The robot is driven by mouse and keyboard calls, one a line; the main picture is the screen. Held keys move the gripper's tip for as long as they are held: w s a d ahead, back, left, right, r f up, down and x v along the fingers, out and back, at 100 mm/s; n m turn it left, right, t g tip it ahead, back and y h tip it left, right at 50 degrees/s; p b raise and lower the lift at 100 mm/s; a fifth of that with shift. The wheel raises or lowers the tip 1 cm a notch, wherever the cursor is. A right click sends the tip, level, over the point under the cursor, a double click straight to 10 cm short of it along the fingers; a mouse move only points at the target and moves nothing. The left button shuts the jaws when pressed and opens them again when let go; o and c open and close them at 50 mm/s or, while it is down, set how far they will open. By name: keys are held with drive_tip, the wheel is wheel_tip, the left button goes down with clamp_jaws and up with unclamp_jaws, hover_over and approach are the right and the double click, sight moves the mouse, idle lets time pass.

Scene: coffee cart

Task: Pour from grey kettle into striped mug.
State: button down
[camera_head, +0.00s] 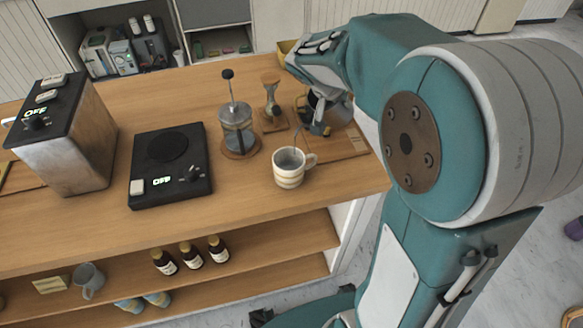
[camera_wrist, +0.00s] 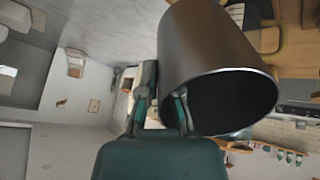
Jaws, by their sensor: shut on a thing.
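The grey kettle (camera_head: 337,114) hangs from my gripper (camera_head: 330,88) at the right end of the wooden counter, partly hidden by the gripper. Its thin spout reaches left and down toward the striped mug (camera_head: 288,174), with the tip near or over the mug's rim. The mug stands upright on the counter, handle to the right. In the wrist view, the grey kettle (camera_wrist: 205,45) shows large beside my gripper (camera_wrist: 162,105), with a dark open end facing the camera. I cannot tell whether liquid is flowing.
A French press (camera_head: 237,128) on a round coaster and an hourglass-shaped glass vessel (camera_head: 271,98) stand left of the kettle. A wooden board (camera_head: 345,145) lies below the kettle. A black scale or hot plate (camera_head: 170,165) and a metal machine (camera_head: 65,140) are farther left. The counter's right edge is close.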

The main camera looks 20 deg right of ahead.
drive_tip(key=shift+w+d+f+g+y, duration=0.2)
drive_tip(key=shift+f+g+y, duration=0.1)
drive_tip(key=shift+f+y, duration=0.3)
drive_tip(key=shift+s, duration=0.1)
idle(0.5)
drive_tip(key=shift+a+r+h, duration=0.1)
drive_tip(key=shift+r+h, duration=0.15)
drive_tip(key=shift+h, duration=0.05)
idle(0.3)
drive_tip(key=shift+s+a+r, duration=0.1)
drive_tip(key=shift+r, duration=0.2)
drive_tip(key=shift+r+h, duration=0.1)
drive_tip(key=shift+h, duration=0.3)
idle(1.3)
drive_tip(key=shift+f+y, duration=0.5)
drive_tip(key=shift+f, duration=0.1)
drive_tip(key=shift+r, duration=0.1)
idle(0.3)
